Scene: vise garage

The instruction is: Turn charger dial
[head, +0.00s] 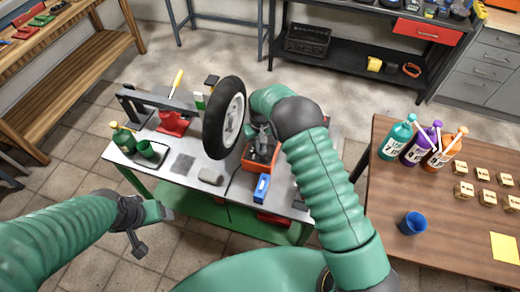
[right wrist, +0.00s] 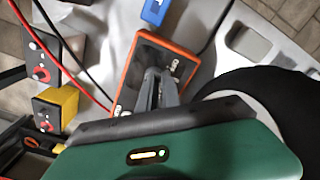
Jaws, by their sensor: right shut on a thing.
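The charger is an orange-rimmed box with a dark face (head: 262,168), standing near the middle of the workbench. In the right wrist view its face (right wrist: 150,54) lies under my fingers, with small light terminals showing near its corners. My right gripper (head: 261,132) reaches down onto the charger from above. In the right wrist view its grey fingers (right wrist: 158,88) are close together at the middle of the face, shut on what seems to be the dial, which they hide. My left gripper (head: 150,225) is empty in front of the bench, its fingers apart.
A wheel with a black tyre (head: 226,117) stands close left of my right gripper. A blue box (head: 262,187) lies in front of the charger. Red and black cables (right wrist: 75,60) run left of it, near boxes with red knobs (right wrist: 42,72). A wooden table (head: 440,235) stands right.

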